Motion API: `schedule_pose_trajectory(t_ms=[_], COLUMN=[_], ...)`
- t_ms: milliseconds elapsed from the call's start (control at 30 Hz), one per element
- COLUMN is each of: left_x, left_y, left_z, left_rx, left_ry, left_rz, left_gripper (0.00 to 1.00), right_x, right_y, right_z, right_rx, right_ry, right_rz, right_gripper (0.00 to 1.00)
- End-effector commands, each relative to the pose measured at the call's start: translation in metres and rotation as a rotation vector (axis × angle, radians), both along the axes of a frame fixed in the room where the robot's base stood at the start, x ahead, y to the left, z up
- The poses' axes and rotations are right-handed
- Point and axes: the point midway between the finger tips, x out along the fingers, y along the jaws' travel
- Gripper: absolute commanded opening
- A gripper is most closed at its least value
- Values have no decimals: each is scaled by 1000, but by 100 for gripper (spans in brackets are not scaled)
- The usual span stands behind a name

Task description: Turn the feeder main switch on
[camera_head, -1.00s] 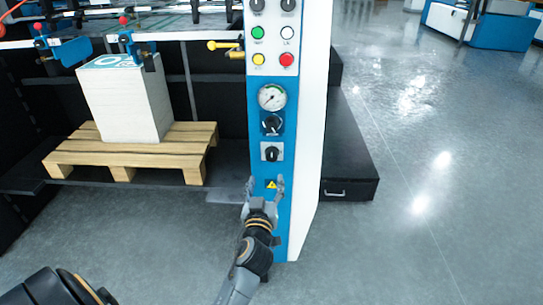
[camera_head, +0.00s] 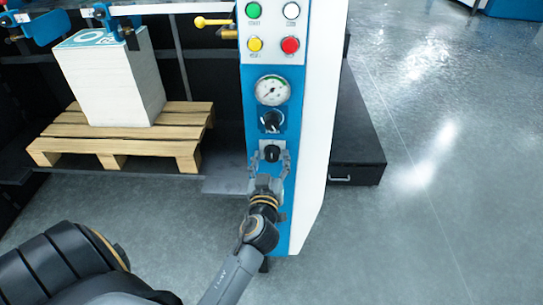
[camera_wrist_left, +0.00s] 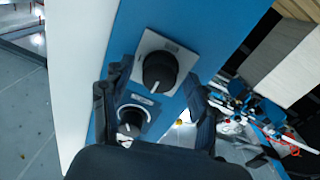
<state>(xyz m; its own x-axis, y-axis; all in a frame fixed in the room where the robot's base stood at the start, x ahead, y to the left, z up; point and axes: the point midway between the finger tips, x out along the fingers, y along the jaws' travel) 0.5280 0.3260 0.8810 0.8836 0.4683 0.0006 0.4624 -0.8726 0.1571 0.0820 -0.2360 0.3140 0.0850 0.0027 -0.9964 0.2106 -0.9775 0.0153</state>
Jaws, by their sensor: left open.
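A black rotary switch on a square grey plate (camera_head: 272,153) is on the blue front of the control column, below another black knob (camera_head: 271,121) and the pressure gauge (camera_head: 272,90). My left gripper (camera_head: 269,165) is open just in front of the lower switch, its fingers to either side of it. In the left wrist view the square-plate switch (camera_wrist_left: 158,72) shows between the finger tips of the gripper (camera_wrist_left: 153,80), and I see no clear contact. The round-plate knob (camera_wrist_left: 130,120) shows nearer the palm, partly hidden. Any switch label is too small to read. My right gripper is not in view.
Green, white, yellow and red buttons (camera_head: 272,27) sit above the gauge. A wooden pallet (camera_head: 75,145) with a white paper stack (camera_head: 115,85) stands left of the column. A black step (camera_head: 355,145) is at the right. The floor farther right is clear.

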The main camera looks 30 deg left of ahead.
Motion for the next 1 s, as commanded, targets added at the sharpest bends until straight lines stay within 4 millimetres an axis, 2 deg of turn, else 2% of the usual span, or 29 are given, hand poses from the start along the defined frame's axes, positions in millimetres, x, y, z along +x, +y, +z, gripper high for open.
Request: schedule_pose_trajectory(t_ms=[67, 333, 667, 1000], left_x=[0, 0, 0, 0], left_y=[0, 0, 0, 0], left_z=[0, 0, 0, 1], left_rx=[0, 0, 29, 214], left_ry=[0, 0, 19, 132], left_rz=[0, 0, 1, 2], left_gripper=[60, 7, 5, 5], right_x=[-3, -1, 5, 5], right_y=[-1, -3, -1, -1], right_z=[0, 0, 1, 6], right_rx=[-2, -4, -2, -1], right_ry=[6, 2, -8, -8], right_rz=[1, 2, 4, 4], right_gripper=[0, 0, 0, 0])
